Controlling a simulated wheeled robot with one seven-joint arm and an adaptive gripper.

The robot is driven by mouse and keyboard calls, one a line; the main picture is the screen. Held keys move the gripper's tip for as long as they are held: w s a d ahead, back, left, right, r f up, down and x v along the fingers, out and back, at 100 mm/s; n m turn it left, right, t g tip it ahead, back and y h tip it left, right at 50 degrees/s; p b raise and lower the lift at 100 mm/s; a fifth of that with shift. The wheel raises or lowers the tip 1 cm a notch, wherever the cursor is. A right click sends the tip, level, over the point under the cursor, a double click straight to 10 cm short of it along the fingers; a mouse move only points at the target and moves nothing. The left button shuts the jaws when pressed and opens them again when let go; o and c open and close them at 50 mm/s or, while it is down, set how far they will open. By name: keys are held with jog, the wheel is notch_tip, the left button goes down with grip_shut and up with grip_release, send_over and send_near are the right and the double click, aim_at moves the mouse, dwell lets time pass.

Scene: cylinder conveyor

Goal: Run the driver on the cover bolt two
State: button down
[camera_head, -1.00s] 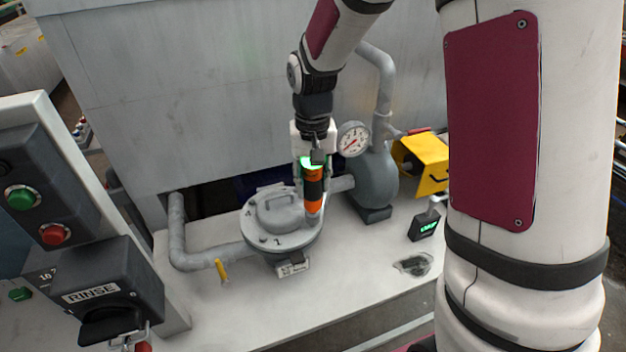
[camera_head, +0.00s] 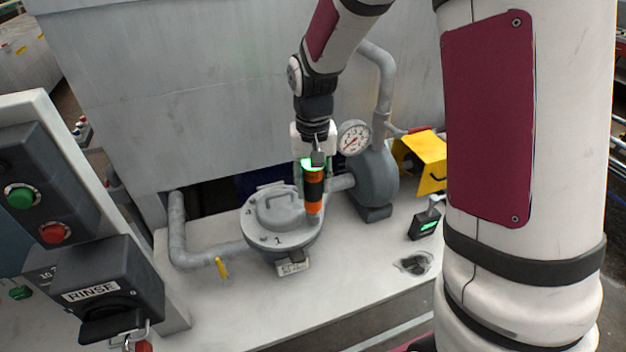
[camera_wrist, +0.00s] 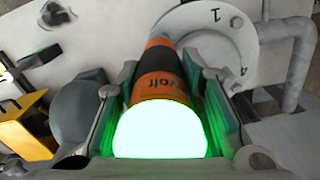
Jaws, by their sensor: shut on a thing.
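My gripper (camera_head: 314,170) is shut on an orange and black driver (camera_head: 314,190). The driver stands nearly upright, its tip down at the right side of the round grey cover (camera_head: 264,241). Its top end glows green. In the wrist view the driver (camera_wrist: 155,75) lies between my two finger pads, and its glowing end faces the camera. The cover (camera_wrist: 195,20) shows beyond it with the numbers 1 and 4. The driver hides the bolt under its tip, so I cannot see whether the tip sits on it.
A pressure gauge (camera_head: 353,138) and a grey pump body (camera_head: 371,182) stand close right of my gripper. A yellow bracket (camera_head: 425,160) and a small device with a green display (camera_head: 426,222) are farther right. A RINSE switch box (camera_head: 105,290) is at left.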

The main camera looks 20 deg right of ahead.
jog(key=shift+f, duration=0.7)
dwell(2.5)
jog(key=shift+r+p, duration=0.15)
jog(key=shift+p, duration=0.15)
jog(key=shift+r+p, duration=0.55)
jog(key=shift+r, duration=1.25)
